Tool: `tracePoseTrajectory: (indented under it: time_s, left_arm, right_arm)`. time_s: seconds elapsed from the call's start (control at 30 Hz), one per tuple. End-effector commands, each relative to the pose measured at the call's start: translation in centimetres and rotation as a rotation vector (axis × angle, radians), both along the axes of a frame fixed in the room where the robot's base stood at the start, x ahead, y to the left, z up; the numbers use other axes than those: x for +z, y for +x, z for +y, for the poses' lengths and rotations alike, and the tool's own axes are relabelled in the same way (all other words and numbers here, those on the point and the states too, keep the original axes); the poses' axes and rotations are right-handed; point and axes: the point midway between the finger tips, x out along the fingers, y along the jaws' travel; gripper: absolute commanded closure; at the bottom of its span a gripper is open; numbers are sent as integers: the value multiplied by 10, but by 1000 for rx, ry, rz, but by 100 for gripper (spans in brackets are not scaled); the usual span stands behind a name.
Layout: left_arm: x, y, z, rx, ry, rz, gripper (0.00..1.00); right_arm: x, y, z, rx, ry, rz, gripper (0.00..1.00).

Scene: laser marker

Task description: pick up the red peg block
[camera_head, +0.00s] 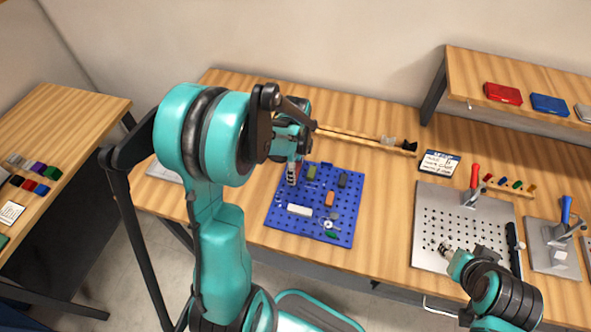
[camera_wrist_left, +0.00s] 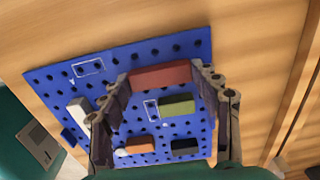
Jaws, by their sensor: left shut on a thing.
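The red peg block (camera_wrist_left: 160,75) shows in the left wrist view as a dull red bar between the fingertips of my left gripper (camera_wrist_left: 162,88). The fingers are shut on its two ends. In the head view my left gripper (camera_head: 292,175) is over the left part of the blue pegboard (camera_head: 283,222), and its fingers largely hide the block. The pegboard (camera_wrist_left: 50,78) is also behind the block in the wrist view. I cannot tell whether the block touches the board. My right gripper (camera_head: 446,249) is over the grey perforated plate, away from the block.
The pegboard also bears an olive block (camera_head: 312,172), a dark block (camera_head: 343,180), an orange block (camera_head: 328,199), a white block (camera_head: 299,210) and a green piece (camera_head: 331,235). A grey perforated plate (camera_head: 435,215) with a red-handled clamp (camera_head: 474,178) is to the right.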

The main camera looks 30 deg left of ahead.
Motion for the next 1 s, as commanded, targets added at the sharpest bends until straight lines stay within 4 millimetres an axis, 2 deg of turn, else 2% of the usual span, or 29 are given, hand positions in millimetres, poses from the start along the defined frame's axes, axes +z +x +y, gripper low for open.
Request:
tracePoseTrajectory:
  time_s: [0.17, 0.3, 0.7, 0.8, 1.0]
  left_arm:
    - [17, 0, 0, 0, 0, 0, 59]
    - [44, 0, 0, 0, 1, 1, 59]
    - [94, -11, -88, -6, 1, 1, 59]
    - [101, -13, -101, -4, 1, 1, 59]
    - [109, -14, -115, 0, 1, 1, 59]
  right_arm:
    - [8, 0, 0, 0, 0, 0, 60]
    - [20, 0, 0, 0, 0, 0, 60]
    - [42, 0, 0, 0, 0, 0, 60]
    - [45, 0, 0, 0, 0, 0, 60]
    - [47, 0, 0, 0, 0, 0, 60]
